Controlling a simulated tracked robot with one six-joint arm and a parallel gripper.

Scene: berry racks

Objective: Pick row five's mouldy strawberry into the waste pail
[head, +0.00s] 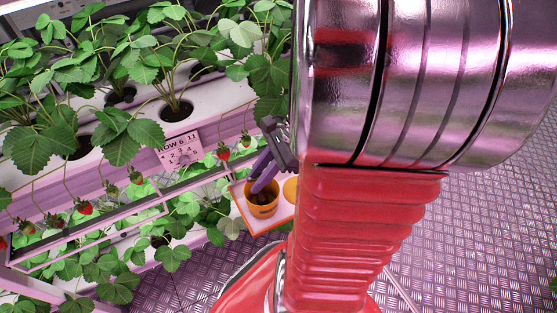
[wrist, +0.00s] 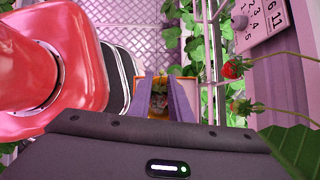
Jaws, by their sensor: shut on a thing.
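My gripper (head: 262,184) reaches down from my arm, its purple fingers over an orange pail (head: 263,211). The pail stands on a pale tray with an orange rim (head: 249,222), and its inside looks dark. In the wrist view the two purple fingers (wrist: 168,99) are shut on a small greyish-brown berry (wrist: 159,101), the mouldy strawberry, with green at its top. Orange shows behind the fingers there. I cannot tell how far the berry is above or inside the pail. In the head view the berry cannot be made out.
A second yellow-orange vessel (head: 290,189) stands on the tray, partly hidden by my arm. A row sign (head: 179,151) hangs on the white rack, with red strawberries (head: 224,153) beside it. One red strawberry (wrist: 233,69) hangs right of my fingers. Patterned metal floor (head: 200,268) lies below.

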